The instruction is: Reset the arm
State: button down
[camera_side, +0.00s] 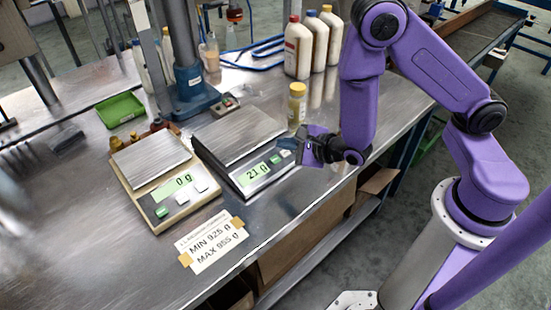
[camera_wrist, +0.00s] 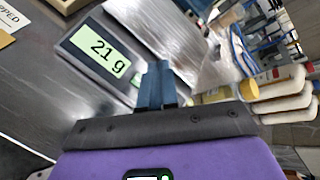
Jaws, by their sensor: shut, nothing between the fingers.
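My purple arm reaches in from the right in the side view. My gripper (camera_side: 283,152) is beside the front right corner of the right-hand scale (camera_side: 240,135), close to its buttons; I cannot tell whether it touches. In the wrist view the blue fingers of my gripper (camera_wrist: 156,72) are together, with nothing between them. The right-hand scale's display reads 21 g, and it also shows in the wrist view (camera_wrist: 100,50). Its metal plate carries nothing. The left-hand scale (camera_side: 150,165) reads 0 g and is also bare.
A small yellow-capped bottle (camera_side: 297,104) stands just behind my gripper. Several large white bottles (camera_side: 298,50) stand farther back. A green tray (camera_side: 120,110) and a blue-based press stand (camera_side: 190,85) are at the back left. A MIN/MAX label (camera_side: 210,241) is taped near the front edge.

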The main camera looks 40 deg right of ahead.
jog(key=s+a+r+n+g+y, duration=0.1)
jog(key=s+a+r+n+g, duration=0.3)
jog(key=s+n, duration=0.4)
jog(key=s+a+r+n+g+y, duration=0.25)
jog(key=s+n+g, duration=0.3)
jog(key=n, duration=0.55)
jog(key=s+d+r+n+g+h, duration=0.1)
jog(key=s+d+r+n, duration=0.3)
jog(key=n, duration=0.5)
jog(key=s+d+r+n+g+h, duration=0.2)
jog(key=s+d+r+n+h, duration=0.1)
jog(key=s+d+n, duration=0.4)
jog(key=shift+s+d+r+n+h, duration=0.4)
jog(key=shift+n+h, duration=0.15)
jog(key=shift+n, duration=0.45)
